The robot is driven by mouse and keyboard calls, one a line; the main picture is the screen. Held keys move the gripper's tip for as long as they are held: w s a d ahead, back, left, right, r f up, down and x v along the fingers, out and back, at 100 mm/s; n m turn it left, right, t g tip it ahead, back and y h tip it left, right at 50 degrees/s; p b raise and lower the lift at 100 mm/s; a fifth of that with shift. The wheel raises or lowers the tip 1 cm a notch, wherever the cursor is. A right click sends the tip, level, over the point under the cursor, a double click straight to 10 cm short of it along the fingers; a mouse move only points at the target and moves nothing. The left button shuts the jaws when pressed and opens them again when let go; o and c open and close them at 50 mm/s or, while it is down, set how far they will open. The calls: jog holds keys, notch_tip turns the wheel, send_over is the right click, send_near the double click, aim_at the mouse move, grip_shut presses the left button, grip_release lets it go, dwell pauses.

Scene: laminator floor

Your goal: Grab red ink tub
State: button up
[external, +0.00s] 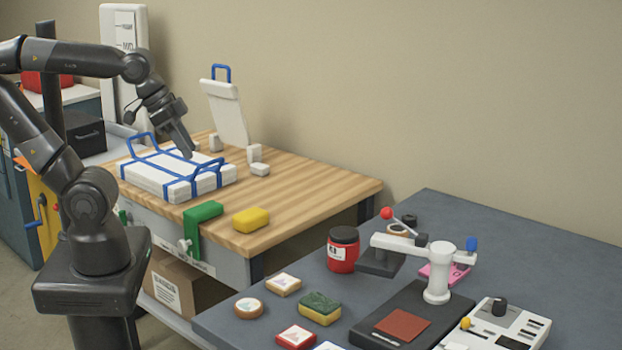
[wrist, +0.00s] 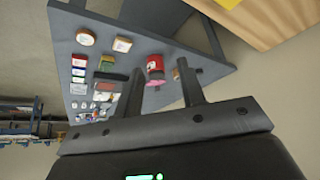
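The red ink tub (external: 343,252) has a black lid and a pale label. It stands upright on the dark grey table, near its back left side. It also shows in the wrist view (wrist: 155,66), small and distant, between my two fingers. My gripper (external: 188,152) points downward over the wooden bench, close above the white, blue-framed device (external: 165,180), well left of the tub. In the wrist view my gripper (wrist: 160,72) has its fingers spread with nothing held between them.
The dark grey table (external: 560,235) holds a stamping press (external: 437,270), a sponge (external: 320,308), several small stamp blocks and a control box (external: 500,325). The wooden bench (external: 310,195) carries a yellow block (external: 251,219) and a green clamp (external: 203,225). A gap separates the two surfaces.

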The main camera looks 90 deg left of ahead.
dwell(0.3)
jog(key=o, duration=1.2)
jog(key=shift+w, duration=0.1)
jog(key=m+g, duration=0.1)
send_over(343, 232)
jog(key=s, duration=0.3)
jog(key=shift+h, duration=0.3)
notch_tip(343, 232, down, 12)
jog(key=shift+a+f, duration=0.1)
jog(key=shift+a, duration=0.05)
jog(key=shift+a+x, duration=0.15)
jog(key=shift+x, duration=2.35)
jog(key=shift+a+x, duration=0.1)
jog(key=shift+x, duration=2.4)
